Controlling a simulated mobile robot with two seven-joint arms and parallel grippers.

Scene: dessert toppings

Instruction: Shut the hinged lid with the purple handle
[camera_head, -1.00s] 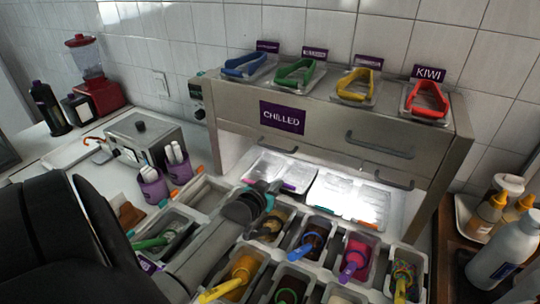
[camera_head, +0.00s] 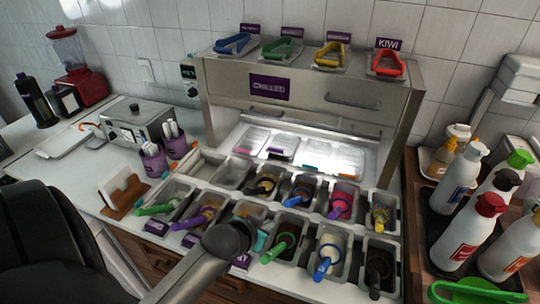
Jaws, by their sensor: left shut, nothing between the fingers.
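Several pale lids lie in the lit opening of the chilled cabinet (camera_head: 225,72), with small coloured handles along their front edges. A lid (camera_head: 284,144) in the left half has a dark purple handle (camera_head: 275,157). It looks tilted back little or not at all; its exact angle is too small to tell. My left gripper (camera_head: 260,241) is in front of the cabinet, over the front row of topping bins and apart from the lids. Its fingers are mostly hidden behind my wrist; it is shut and empty. My right gripper is not in view.
Topping bins with coloured spoons, such as the blue spoon (camera_head: 322,268), fill the counter front. Tongs, including red ones (camera_head: 388,62), sit on top of the cabinet. Bottles (camera_head: 465,232) stand on the right. Purple cups (camera_head: 154,160) stand at the left.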

